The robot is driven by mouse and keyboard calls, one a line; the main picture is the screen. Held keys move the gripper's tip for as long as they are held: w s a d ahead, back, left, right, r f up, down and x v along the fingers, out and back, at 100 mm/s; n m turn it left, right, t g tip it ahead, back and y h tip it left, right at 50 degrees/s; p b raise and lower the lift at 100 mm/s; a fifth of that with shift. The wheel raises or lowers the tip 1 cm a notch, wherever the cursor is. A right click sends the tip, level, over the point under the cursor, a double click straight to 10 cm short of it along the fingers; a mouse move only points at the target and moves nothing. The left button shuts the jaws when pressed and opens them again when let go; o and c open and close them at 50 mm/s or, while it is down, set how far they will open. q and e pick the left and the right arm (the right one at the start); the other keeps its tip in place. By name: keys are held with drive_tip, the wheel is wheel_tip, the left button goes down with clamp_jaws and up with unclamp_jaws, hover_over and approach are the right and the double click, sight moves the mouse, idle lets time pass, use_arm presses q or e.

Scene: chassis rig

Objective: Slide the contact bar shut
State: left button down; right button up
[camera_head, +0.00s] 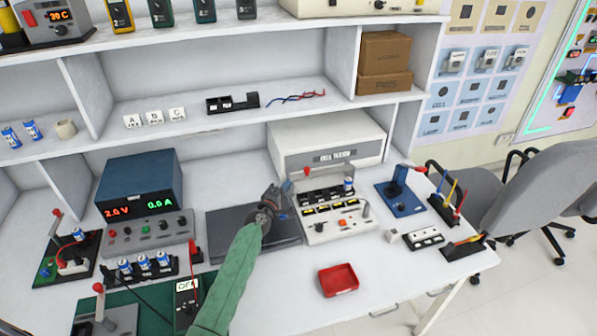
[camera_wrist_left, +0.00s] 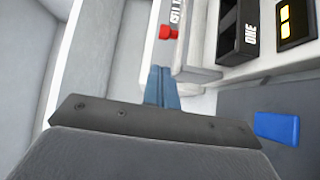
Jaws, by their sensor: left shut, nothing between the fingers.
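The cell tester (camera_head: 335,154) is a white box at the back of the bench. A red knob (camera_head: 307,171) stands at its front, above a dark row of slots (camera_head: 318,196); I take this as the contact bar's handle. The bar itself is hard to make out. A blue-and-white cell (camera_head: 348,186) stands at the row's right end. My left gripper (camera_head: 286,187) is shut and empty, just left of the slots and apart from the red knob. In the left wrist view, its blue fingertips (camera_wrist_left: 163,88) lie together below the red knob (camera_wrist_left: 168,32). My right gripper is not in view.
A dark flat pad (camera_head: 226,222) lies under my left arm. A power supply (camera_head: 140,186) stands to the left. A control panel (camera_head: 340,223) sits before the slots. A red tray (camera_head: 338,279) and a blue stand (camera_head: 400,195) are to the right. Bare bench surrounds the tray.

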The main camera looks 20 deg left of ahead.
sight(299, 175)
use_arm(q)
drive_tip(key=shift+w, duration=0.1)
drive_tip(key=w, duration=0.2)
drive_tip(key=w+d, duration=0.1)
drive_tip(key=w, duration=0.5)
drive_tip(key=shift+w+d, duration=0.1)
drive_tip(key=shift+d, duration=0.15)
drive_tip(key=shift+w, duration=0.55)
drive_tip(key=shift+w+d, duration=0.1)
drive_tip(key=shift+w, duration=0.05)
drive_tip(key=shift+d+r+p, duration=0.1)
drive_tip(key=shift+p, duration=0.2)
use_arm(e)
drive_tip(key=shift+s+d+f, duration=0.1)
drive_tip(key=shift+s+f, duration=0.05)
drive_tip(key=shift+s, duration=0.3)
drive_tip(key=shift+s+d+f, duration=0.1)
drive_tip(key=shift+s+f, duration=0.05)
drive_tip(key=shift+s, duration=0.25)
